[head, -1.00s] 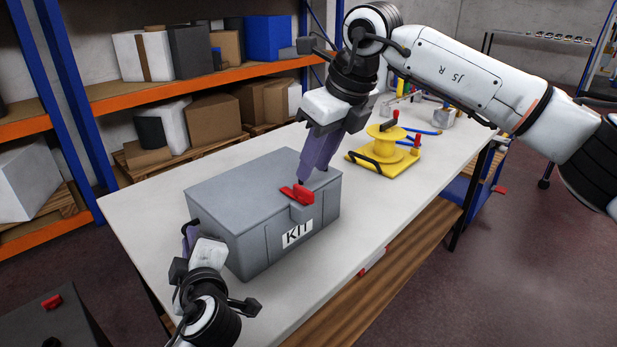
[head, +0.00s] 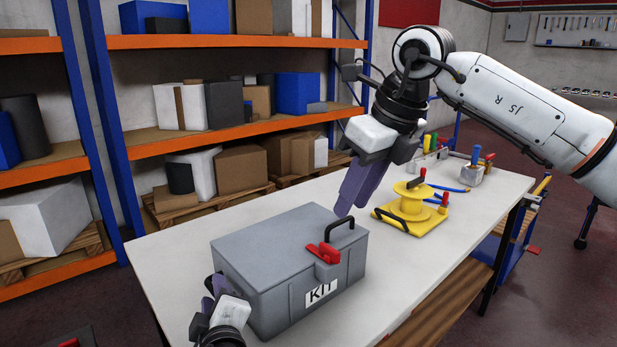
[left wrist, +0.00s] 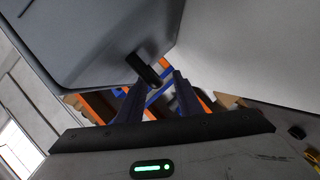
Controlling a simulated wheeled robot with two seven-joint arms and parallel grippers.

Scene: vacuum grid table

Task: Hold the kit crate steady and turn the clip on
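The grey kit crate (head: 262,250), lid closed, stands on the white table. The red clip (head: 326,253) sits at the top of its front edge, above the KIT label (head: 321,292). My left gripper (head: 212,292) is low at the crate's left end. In the left wrist view, its fingers (left wrist: 160,84) stand apart near a black handle (left wrist: 143,70), with a gap showing beside the right finger.
Farther back are a grey holder (head: 470,176) and blue tools. Orange shelves (head: 225,133) line the left. The table's front right is clear.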

